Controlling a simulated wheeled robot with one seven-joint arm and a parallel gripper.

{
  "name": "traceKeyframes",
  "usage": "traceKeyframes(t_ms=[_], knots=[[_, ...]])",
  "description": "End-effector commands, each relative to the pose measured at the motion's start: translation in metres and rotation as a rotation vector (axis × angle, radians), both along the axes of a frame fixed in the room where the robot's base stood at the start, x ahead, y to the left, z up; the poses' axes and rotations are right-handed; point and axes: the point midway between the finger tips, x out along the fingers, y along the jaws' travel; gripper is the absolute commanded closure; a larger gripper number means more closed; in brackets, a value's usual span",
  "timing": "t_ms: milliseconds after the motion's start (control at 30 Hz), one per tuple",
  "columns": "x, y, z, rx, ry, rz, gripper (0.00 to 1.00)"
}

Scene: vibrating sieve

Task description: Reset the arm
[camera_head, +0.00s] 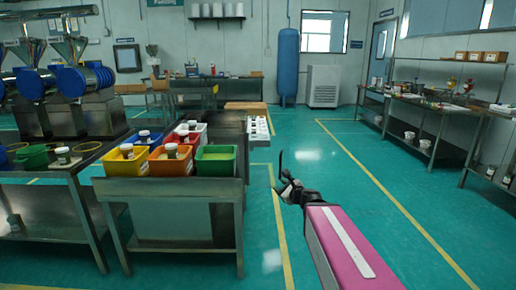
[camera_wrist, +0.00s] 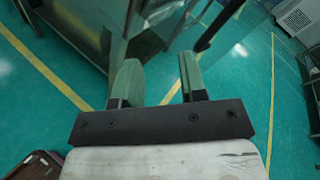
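My gripper (camera_head: 283,176) is held out over the open floor, to the right of the metal table with the coloured bins in the head view. My pink arm link reaches toward it from the lower right. In the wrist view my gripper (camera_wrist: 157,82) shows two green fingers standing apart, with a clear gap between them. Nothing is held between the fingers. Metal table legs and floor show beyond the fingertips.
Yellow (camera_head: 121,163), orange (camera_head: 170,162) and green (camera_head: 216,160) bins stand on the near metal table (camera_head: 172,189), left of my gripper. Workbenches (camera_head: 425,101) line the right wall. A blue tank (camera_head: 288,66) stands at the back. The floor (camera_head: 345,150) between is free.

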Motion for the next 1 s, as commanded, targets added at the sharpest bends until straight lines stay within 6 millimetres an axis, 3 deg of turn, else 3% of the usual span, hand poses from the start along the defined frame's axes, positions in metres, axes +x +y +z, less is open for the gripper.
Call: traceKeyframes(t_ms=[200,367,567,700,1000], knots=[[-0.028,0.022,-0.056,-0.499,-0.066,0.310,0.61],[-0.056,0.022,-0.102,-0.844,-0.095,0.579,0.61],[-0.093,-0.001,-0.155,-1.224,-0.098,0.959,0.61],[-0.118,-0.028,-0.182,-1.435,-0.073,1.237,0.61],[-0.145,-0.071,-0.200,-1.641,-0.008,1.599,0.61]])
